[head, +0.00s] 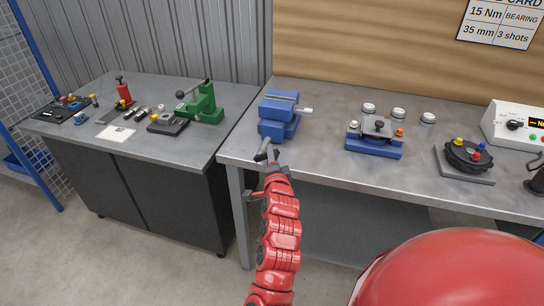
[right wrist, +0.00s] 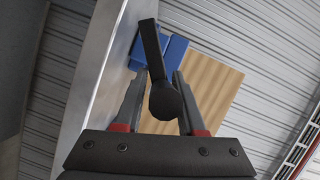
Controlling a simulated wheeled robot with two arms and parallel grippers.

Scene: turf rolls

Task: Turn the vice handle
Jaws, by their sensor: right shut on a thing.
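The blue vice (head: 279,112) stands at the left front corner of the right workbench. It shows partly in the right wrist view (right wrist: 176,48), behind the handle. The dark vice handle (right wrist: 150,42) ends in a round knob (right wrist: 166,101) that points towards the wrist camera. My right gripper (head: 267,154) is at the front of the vice. In the right wrist view its two grey fingers (right wrist: 158,78) lie on either side of the handle, shut on it. In the head view the gripper and handle are small and overlap. My left gripper is not in view.
A blue fixture (head: 374,148), several white-topped cylinders and a black round fixture (head: 466,155) stand further right on the bench (head: 325,153). A left bench (head: 185,150) holds a green press (head: 205,106) and small parts.

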